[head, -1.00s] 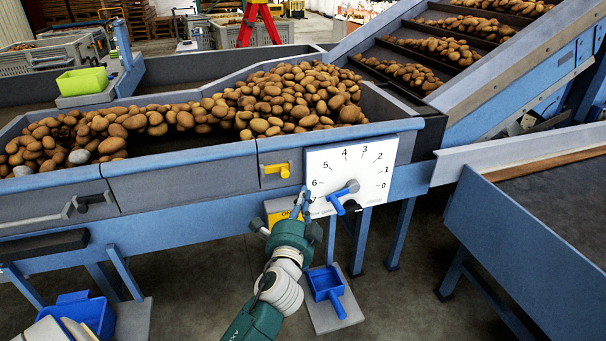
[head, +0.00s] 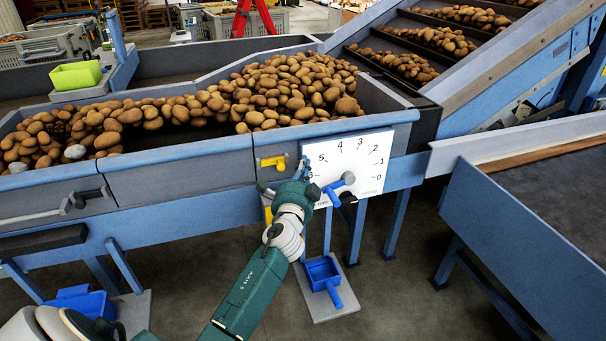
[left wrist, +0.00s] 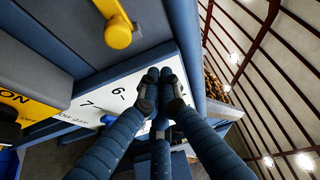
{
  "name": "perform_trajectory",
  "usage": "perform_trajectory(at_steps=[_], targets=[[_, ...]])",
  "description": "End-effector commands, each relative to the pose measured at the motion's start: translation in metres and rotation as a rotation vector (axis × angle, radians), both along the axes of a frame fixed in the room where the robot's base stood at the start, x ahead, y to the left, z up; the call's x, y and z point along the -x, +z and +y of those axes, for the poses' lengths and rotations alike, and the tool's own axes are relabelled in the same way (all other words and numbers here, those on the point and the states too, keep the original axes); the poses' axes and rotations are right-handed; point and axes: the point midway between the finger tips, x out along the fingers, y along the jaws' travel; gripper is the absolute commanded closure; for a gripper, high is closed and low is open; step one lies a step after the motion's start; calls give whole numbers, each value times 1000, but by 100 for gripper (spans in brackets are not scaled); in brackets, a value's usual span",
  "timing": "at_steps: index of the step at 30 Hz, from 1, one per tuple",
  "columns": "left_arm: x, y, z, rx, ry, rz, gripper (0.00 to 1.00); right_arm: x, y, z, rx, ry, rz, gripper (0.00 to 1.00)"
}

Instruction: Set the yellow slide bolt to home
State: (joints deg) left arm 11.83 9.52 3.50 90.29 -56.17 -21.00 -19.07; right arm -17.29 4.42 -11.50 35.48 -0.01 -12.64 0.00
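The yellow slide bolt (head: 273,162) sits on the grey front panel of the potato trough, just left of the white dial plate (head: 362,165). Its rounded yellow knob (left wrist: 119,33) shows large at the upper left in the left wrist view. My left gripper (head: 304,166) is just right of the bolt, in front of the dial plate's left edge, and looks apart from the bolt. In the left wrist view its dark blue fingers (left wrist: 159,78) have their tips close together, with nothing seen between them. My right gripper is not in view.
A blue lever (head: 332,196) with a grey hub is on the dial plate, right of my left gripper. A yellow ON/OFF sign (left wrist: 18,106) lies below the bolt. A blue scoop-like tray (head: 321,270) stands below.

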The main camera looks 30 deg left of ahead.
Motion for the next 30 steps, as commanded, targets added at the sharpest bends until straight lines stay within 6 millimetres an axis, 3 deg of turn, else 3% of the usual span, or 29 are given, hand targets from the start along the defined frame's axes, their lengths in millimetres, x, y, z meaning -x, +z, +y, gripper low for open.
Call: perform_trajectory(at_steps=[6,20,30], targets=[[21,-6,20,-2,2,7,100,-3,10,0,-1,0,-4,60],[26,-8,25,-2,2,6,100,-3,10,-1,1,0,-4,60],[59,-8,54,-1,2,7,100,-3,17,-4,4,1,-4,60]])
